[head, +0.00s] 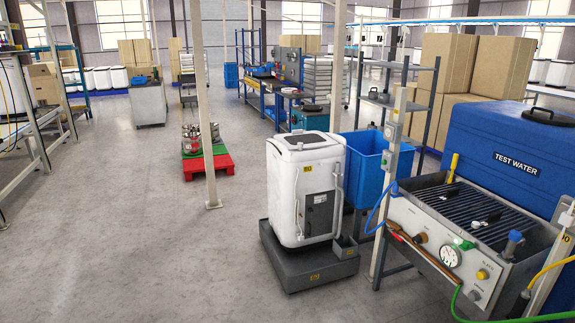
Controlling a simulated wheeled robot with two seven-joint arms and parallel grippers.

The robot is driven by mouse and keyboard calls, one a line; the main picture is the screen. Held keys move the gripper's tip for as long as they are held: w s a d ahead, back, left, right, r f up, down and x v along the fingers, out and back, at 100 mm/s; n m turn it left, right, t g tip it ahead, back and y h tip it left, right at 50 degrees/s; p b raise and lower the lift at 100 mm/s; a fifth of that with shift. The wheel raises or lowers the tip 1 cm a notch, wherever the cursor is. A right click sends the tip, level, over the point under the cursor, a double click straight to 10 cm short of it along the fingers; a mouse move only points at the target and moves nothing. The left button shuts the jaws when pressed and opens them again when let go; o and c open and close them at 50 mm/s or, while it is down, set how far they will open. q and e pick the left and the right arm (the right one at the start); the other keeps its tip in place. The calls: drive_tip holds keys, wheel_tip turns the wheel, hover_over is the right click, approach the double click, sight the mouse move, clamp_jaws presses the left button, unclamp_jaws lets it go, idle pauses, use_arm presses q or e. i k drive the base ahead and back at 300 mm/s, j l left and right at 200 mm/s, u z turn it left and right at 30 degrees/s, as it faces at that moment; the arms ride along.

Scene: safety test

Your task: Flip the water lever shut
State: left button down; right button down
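A grey test bench (406,214) stands at the lower right with a blue tank marked TEST WATER (517,160) behind it. Its front panel carries a round white gauge (449,256), knobs and a yellow button (482,274). A long reddish-brown bar (430,263), perhaps a lever or a pipe, slants down across the panel's left part. An upright yellow handle (453,167) stands at the bench's back left. I cannot tell which part is the water lever, or its position. Neither of my grippers is in view.
A white container (305,190) stands on a dark grey base (308,268) left of the bench. A blue bin (367,165) and a post stand between them. Green and yellow hoses hang at the bench's front right. A red pallet (208,164) stands farther back.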

sight(391, 231)
drive_tip(key=i+j+u, duration=0.2)
drive_tip(key=i, duration=0.45)
drive_tip(key=i+j+u, duration=0.25)
drive_tip(key=i, duration=0.45)
drive_tip(key=i+z, duration=0.95)
drive_tip(key=z, duration=0.25)
drive_tip(key=i+z, duration=0.2)
drive_tip(key=z, duration=0.2)
drive_tip(key=i+j+z, duration=0.15)
drive_tip(key=z, duration=0.25)
drive_tip(key=i+j+z, duration=0.1)
drive_tip(key=z, duration=0.3)
drive_tip(key=i+j+z, duration=0.2)
drive_tip(key=z, duration=0.3)
drive_tip(key=i+j+z, duration=0.45)
drive_tip(key=k+l, duration=0.05)
drive_tip(key=k, duration=0.05)
